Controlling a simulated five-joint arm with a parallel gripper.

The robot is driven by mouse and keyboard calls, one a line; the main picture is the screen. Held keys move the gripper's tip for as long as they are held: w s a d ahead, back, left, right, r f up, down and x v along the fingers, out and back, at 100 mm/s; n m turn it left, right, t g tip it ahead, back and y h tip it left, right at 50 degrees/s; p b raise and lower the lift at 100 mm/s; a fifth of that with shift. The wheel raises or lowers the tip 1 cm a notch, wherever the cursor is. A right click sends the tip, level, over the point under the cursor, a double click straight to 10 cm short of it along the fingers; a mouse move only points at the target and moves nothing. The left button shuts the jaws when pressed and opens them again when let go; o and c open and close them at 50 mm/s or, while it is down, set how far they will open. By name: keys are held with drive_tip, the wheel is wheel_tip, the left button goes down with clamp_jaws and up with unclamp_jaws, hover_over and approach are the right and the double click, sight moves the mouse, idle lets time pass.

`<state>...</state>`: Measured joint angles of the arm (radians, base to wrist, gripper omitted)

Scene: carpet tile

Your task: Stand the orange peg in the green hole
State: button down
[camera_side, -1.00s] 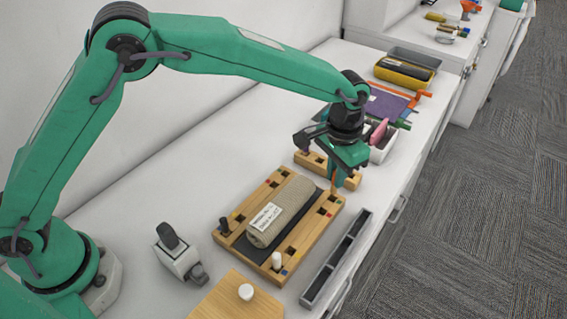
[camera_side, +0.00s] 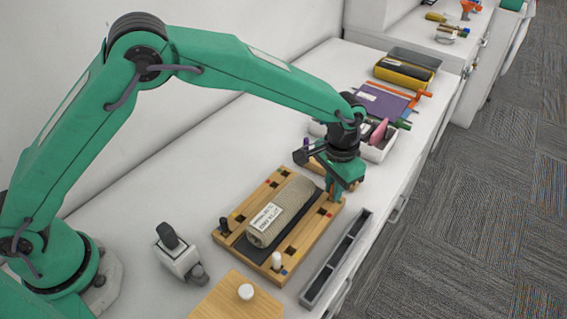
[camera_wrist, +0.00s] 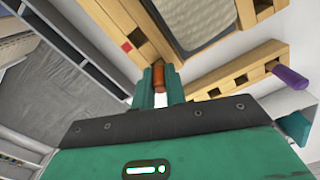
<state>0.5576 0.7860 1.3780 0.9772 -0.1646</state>
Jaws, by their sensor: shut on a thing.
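The orange peg (camera_wrist: 158,76) shows upright between my fingertips in the wrist view. My gripper (camera_wrist: 159,88) is shut on it. In the side view my gripper (camera_side: 335,194) is low at the right corner of the wooden board (camera_side: 234,247); the peg cannot be made out there. The board has dark square holes with small coloured marks, one of them red (camera_wrist: 126,46). I cannot make out a green mark in either view. Whether the peg tip is in a hole or above the board I cannot tell.
A beige labelled roll (camera_side: 283,212) lies on the board's dark middle. A black peg (camera_side: 224,225) and a white peg (camera_side: 276,260) stand in it. A wooden rack with a purple peg (camera_wrist: 290,75) is behind. A grey tray (camera_side: 336,258) lies in front.

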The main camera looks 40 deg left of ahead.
drive_tip(key=c, duration=1.4)
unclamp_jaws()
drive_tip(key=shift+c, duration=0.2)
wheel_tip(320, 180, up, 12)
drive_tip(key=shift+r, duration=0.15)
